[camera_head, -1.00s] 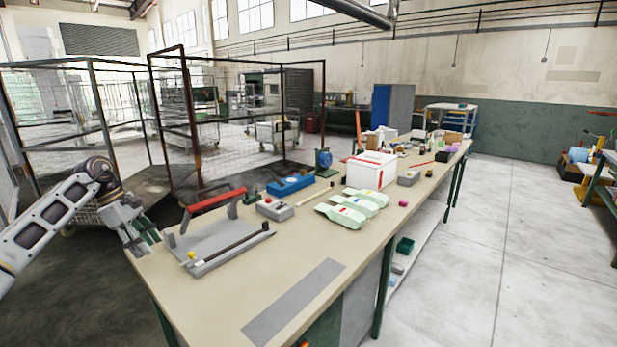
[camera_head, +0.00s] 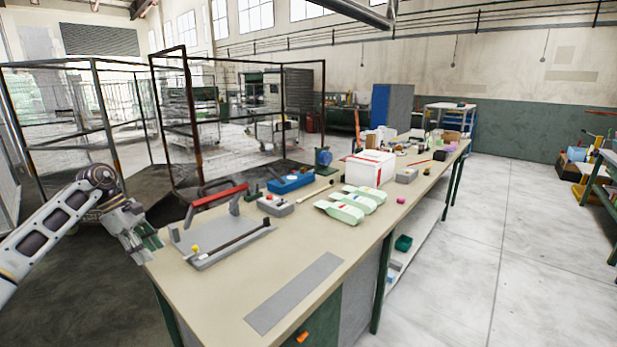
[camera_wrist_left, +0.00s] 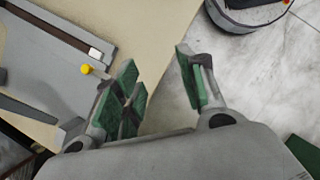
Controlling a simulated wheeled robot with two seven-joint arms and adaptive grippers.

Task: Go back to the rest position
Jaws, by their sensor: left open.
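My left gripper (camera_head: 146,246) is at the left corner of the workbench, beside the grey press plate. It is open and empty; in the left wrist view its two green-padded fingers (camera_wrist_left: 160,90) stand apart with nothing between them. The grey press (camera_head: 225,241) with its red handle (camera_head: 220,196) and yellow knob (camera_head: 195,248) lies on the bench (camera_head: 330,235). In the left wrist view the yellow knob (camera_wrist_left: 87,69) and plate show at the upper left. My right gripper is not in view.
Pale green foam pieces (camera_head: 352,204), a blue device (camera_head: 291,181), a grey box (camera_head: 275,205) and a white box (camera_head: 369,169) stand further along the bench. A wire cage (camera_head: 235,125) is behind it. Open floor (camera_head: 530,240) lies to the right.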

